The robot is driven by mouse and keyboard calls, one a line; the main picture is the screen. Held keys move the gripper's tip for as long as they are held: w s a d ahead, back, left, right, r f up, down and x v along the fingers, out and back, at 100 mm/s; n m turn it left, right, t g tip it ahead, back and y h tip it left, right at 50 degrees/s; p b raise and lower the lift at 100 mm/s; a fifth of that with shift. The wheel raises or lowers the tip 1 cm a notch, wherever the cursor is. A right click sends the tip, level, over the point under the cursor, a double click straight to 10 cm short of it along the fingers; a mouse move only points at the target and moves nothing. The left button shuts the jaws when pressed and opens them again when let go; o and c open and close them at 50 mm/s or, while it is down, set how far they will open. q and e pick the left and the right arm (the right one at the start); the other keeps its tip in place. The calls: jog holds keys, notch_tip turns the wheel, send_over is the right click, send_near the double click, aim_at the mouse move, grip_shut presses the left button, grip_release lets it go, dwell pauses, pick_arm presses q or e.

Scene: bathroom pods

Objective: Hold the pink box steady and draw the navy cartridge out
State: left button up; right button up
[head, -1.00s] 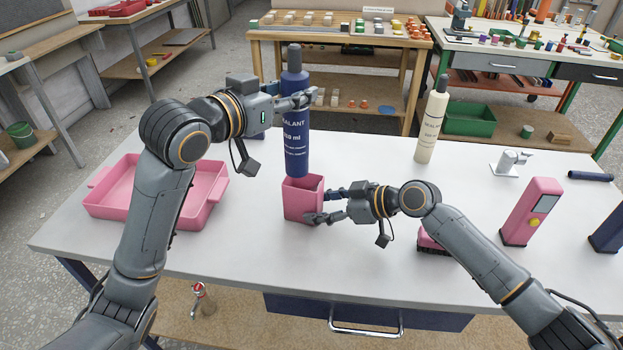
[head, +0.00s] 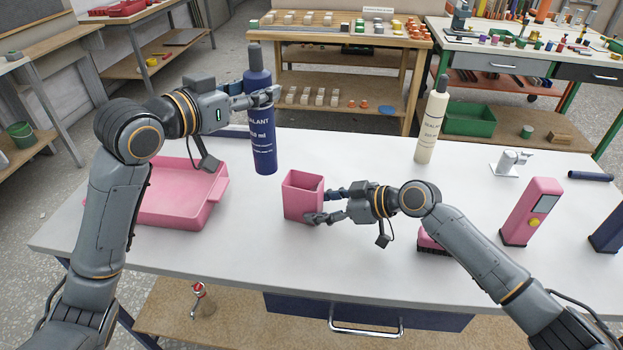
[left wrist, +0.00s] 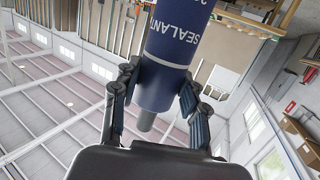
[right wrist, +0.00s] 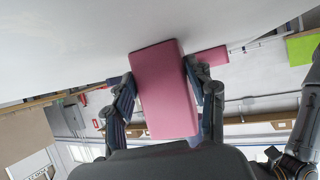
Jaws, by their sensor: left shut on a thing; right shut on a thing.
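The navy cartridge (head: 262,135), labelled SEALANT, is upright in the head view, to the left of the pink box and clear of it. My left gripper (head: 262,97) is shut on its upper part. The left wrist view shows the navy cartridge (left wrist: 178,50) between both fingers. The pink box (head: 303,202) stands open-topped on the table, and its opening looks empty. My right gripper (head: 322,205) is shut on the box from the right. The right wrist view shows the pink box (right wrist: 163,90) between the fingers.
A pink tray (head: 185,215) lies on the white table left of the box. A cream cartridge (head: 431,122), a pink upright device (head: 531,212) and a pink brush-like thing (head: 430,240) stand to the right. The table front by the box is clear.

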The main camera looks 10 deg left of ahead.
jog(key=shift+f, duration=0.15)
pick_arm(q)
jog(key=a, duration=0.3)
jog(key=shift+a+r, duration=0.1)
jog(key=shift+a, duration=0.2)
pick_arm(e)
jog(key=o, duration=1)
jog(key=shift+o, duration=0.2)
jog(key=shift+d, duration=0.1)
